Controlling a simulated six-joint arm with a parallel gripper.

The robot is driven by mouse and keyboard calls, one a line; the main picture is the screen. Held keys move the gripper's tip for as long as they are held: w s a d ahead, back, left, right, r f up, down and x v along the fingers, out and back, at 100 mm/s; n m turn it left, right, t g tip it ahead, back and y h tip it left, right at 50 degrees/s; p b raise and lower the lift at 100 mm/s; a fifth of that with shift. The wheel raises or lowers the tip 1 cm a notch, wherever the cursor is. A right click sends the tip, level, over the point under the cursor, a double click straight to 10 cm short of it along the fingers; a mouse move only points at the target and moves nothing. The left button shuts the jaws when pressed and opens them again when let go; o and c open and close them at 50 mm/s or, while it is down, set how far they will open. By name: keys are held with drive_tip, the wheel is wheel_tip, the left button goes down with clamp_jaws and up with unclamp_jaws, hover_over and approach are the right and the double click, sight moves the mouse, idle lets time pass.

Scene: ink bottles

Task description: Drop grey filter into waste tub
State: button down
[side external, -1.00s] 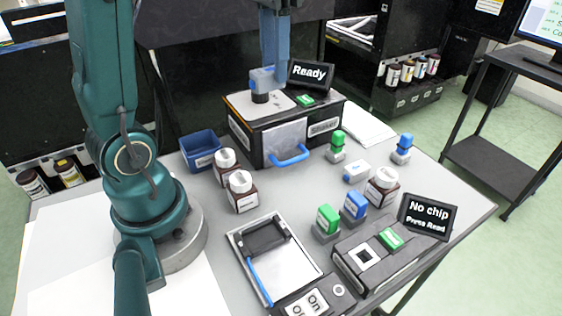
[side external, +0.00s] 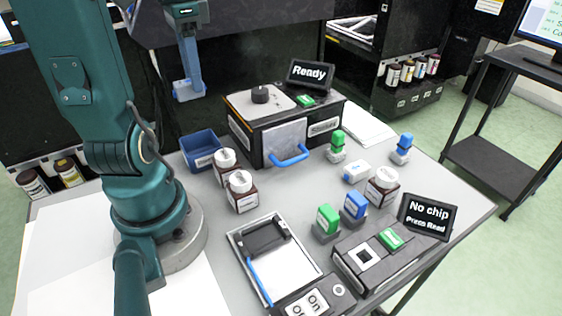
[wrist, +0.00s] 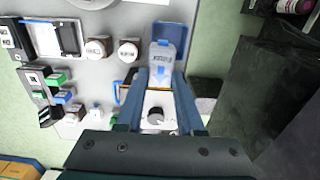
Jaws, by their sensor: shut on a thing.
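My gripper (side external: 188,91) hangs high above the back edge of the table, behind the waste tub. The blue waste tub (side external: 201,150) stands on the table beside the bottles, with a white label on its front. In the wrist view, my gripper's blue fingers (wrist: 160,73) are shut on a pale grey piece with printed marks, which I take to be the grey filter (wrist: 162,57). The blue tub (wrist: 168,30) shows partly behind that piece.
A black box (side external: 316,130) with a blue handle and a dark knob (side external: 260,93) stands right of the tub. Two white-capped bottles (side external: 240,192) stand close in front of the tub. A tray (side external: 275,262) lies nearer the front.

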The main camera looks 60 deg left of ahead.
wheel_tip(320, 180, down, 12)
drive_tip(key=shift+f, duration=0.25)
idle(0.5)
drive_tip(key=shift+c, duration=2.3)
unclamp_jaws()
drive_tip(key=shift+r, duration=0.1)
drive_tip(key=shift+r, duration=2.5)
